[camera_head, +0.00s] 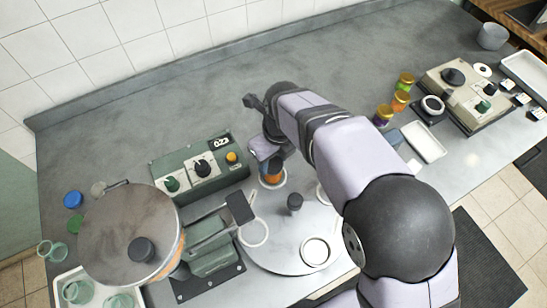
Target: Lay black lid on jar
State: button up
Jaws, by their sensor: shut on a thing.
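My gripper (271,160) points down near the middle of the view, over the far side of the round grey turntable (275,255). Its jaws are shut on a small dark piece that looks like the black lid (276,165), partly hidden by the fingers. Directly below is a jar with orange contents (271,179), upright in a white ring on the turntable. The lid is at the jar's mouth. I cannot tell whether it touches the rim.
A green control box (200,166) stands close left of the gripper. A green machine (212,243) and a large round drum (132,230) stand farther left. A dark post (294,202) rises from the turntable. Several filled jars (400,101) stand to the right. The back counter is clear.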

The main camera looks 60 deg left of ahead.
jog(key=shift+f, duration=0.65)
dwell(1.9)
jog(key=o, duration=1.5)
jog(key=shift+r+p, duration=0.2)
jog(key=shift+p, duration=0.2)
jog(key=shift+r+p, duration=2.8)
jog(key=shift+r, duration=0.55)
